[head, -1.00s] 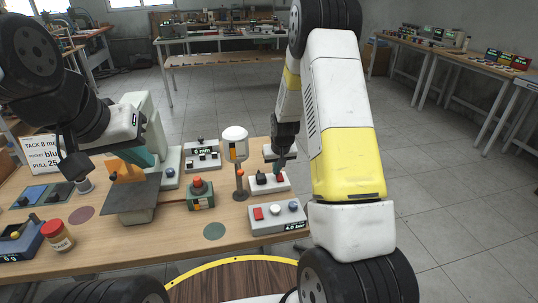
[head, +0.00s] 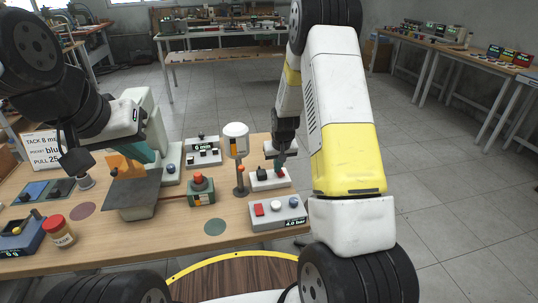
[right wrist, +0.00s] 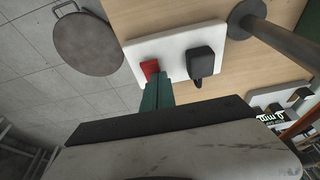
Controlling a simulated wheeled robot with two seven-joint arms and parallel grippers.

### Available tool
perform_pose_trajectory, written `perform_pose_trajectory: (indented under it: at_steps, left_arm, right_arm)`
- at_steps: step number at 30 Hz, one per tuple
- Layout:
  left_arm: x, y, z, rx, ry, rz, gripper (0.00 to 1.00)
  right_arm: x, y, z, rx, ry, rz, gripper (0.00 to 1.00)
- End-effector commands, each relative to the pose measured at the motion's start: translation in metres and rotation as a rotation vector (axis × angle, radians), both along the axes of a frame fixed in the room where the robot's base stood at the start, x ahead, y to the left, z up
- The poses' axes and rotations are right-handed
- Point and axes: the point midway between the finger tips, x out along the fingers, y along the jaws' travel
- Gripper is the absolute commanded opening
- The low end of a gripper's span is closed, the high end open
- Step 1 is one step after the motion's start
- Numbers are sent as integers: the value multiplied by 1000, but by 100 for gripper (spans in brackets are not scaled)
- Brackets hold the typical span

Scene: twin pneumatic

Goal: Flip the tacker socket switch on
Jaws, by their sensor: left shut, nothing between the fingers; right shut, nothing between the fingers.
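The tacker socket (head: 266,183) is a white block on the bench with a black plug (right wrist: 201,62) and a red rocker switch (right wrist: 150,68). In the head view, the switch is mostly hidden behind my right gripper (head: 280,167). In the right wrist view, the shut, empty teal fingertips (right wrist: 153,84) are right at the near edge of the switch, touching or almost touching it. The rocker's tilt is not clear. My left gripper (head: 150,155) is shut and empty in front of the pale green machine, away from the socket.
A post with a white-topped lamp (head: 236,145) stands just left of the socket. A grey box with a red button and knobs (head: 278,214) sits in front. A red-button box (head: 201,191) is further left. A round stool (right wrist: 88,43) is beyond the bench edge.

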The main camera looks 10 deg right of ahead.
Motion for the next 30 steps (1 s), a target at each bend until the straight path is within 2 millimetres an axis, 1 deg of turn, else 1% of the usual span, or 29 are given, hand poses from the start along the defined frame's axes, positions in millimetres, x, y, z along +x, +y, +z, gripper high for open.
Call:
perform_pose_trajectory:
  at_steps: [5, 14, 17, 20, 22, 30]
  left_arm:
    - [0, 0, 0, 0, 0, 0, 0]
    - [0, 0, 0, 0, 0, 0, 0]
    - [0, 0, 0, 0, 0, 0, 0]
    - [0, 0, 0, 0, 0, 0, 0]
    - [0, 0, 0, 0, 0, 0, 0]
    - [0, 0, 0, 0, 0, 0, 0]
  right_arm:
    - [-7, 0, 2, 0, 0, 0, 0]
    - [-7, 0, 2, 0, 0, 0, 0]
    - [-6, -1, 7, 0, -2, 0, 0]
    - [-4, -2, 21, 0, -4, 0, 0]
    - [-3, -2, 35, 0, -6, 0, 0]
    - [-3, -3, 98, 0, -6, -1, 0]
